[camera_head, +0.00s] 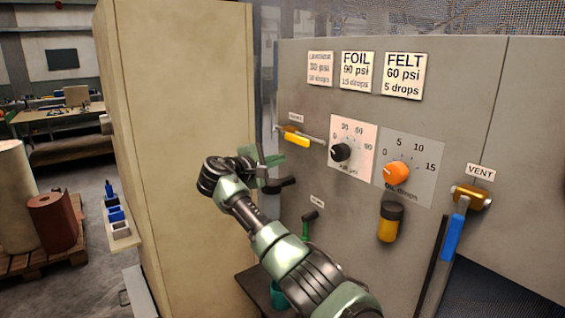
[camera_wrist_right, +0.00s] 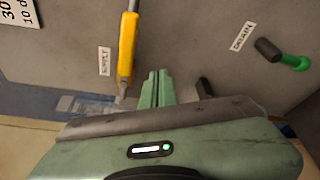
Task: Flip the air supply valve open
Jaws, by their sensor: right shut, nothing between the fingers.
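The air supply valve has a yellow handle (camera_head: 297,140) on the grey panel, under a small label at the panel's left side. The handle lies roughly sideways, sloping slightly down to the right in the head view. In the right wrist view the yellow handle (camera_wrist_right: 127,46) is beside a label reading SUPPLY (camera_wrist_right: 104,61). My right gripper (camera_head: 268,158) is below and left of the handle. In the wrist view its green fingertips (camera_wrist_right: 157,76) are together, empty, and close beside the handle's lower end; contact cannot be told. My left gripper is not in view.
A green-handled drain valve (camera_head: 308,222) sits lower on the panel. Black (camera_head: 341,152) and orange (camera_head: 397,173) knobs are to the right, with a blue-handled vent valve (camera_head: 455,232) beyond. A tall beige cabinet (camera_head: 185,120) stands close on the left of my right arm.

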